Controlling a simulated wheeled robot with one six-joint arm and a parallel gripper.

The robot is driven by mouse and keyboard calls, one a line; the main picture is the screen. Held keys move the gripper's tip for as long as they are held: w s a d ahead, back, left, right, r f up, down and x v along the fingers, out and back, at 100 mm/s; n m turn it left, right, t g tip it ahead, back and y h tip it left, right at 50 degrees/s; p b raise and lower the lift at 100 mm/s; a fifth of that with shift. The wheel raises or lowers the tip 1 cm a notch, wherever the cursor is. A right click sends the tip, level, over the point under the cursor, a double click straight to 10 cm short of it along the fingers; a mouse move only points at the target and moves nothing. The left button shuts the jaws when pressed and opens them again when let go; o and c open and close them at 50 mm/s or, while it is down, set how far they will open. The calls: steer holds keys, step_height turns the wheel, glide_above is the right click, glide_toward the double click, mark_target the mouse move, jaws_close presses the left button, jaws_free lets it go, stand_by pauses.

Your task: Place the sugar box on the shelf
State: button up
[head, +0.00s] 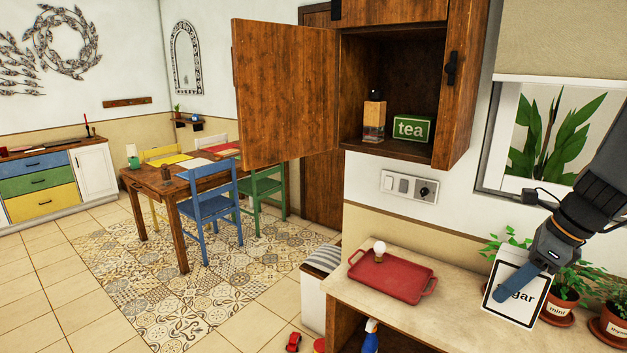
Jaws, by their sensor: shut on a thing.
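The sugar box (497,307) is white with a black border and the word "sugar". It is at the lower right, over the counter's right end, slightly tilted. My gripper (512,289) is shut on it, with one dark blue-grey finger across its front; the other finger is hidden. I cannot tell whether the box touches the counter. The open wooden wall cabinet (354,145) has a shelf floor above the counter to the left.
The cabinet's left door (275,95) stands wide open. A red tray (392,277) with a white bulb-like item (380,250) lies on the counter (455,262). Potted herbs (562,292) stand close beside the sugar box. A socket panel (409,187) is below the cabinet.

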steer(key=shift+s+r, duration=0.1)
steer(key=shift+s, duration=0.35)
steer(key=shift+w, duration=0.35)
steer(key=shift+s, duration=0.15)
steer(key=w+a+f+n+g+h, duration=0.2)
steer(key=w+a+f+n+g, duration=0.15)
steer(key=a+f+n, duration=0.8)
steer(key=w+a+f+n+g+h, duration=0.15)
steer(key=a+f+n+g, duration=0.25)
steer(key=a+f+n, duration=0.75)
steer(key=w+d+f+n+b, duration=0.2)
steer(key=w+f+n+b, duration=0.1)
steer(key=f+b, duration=0.7)
steer(key=shift+d+f+n, duration=0.15)
steer(key=shift+f+n, duration=0.15)
steer(key=shift+f, duration=0.2)
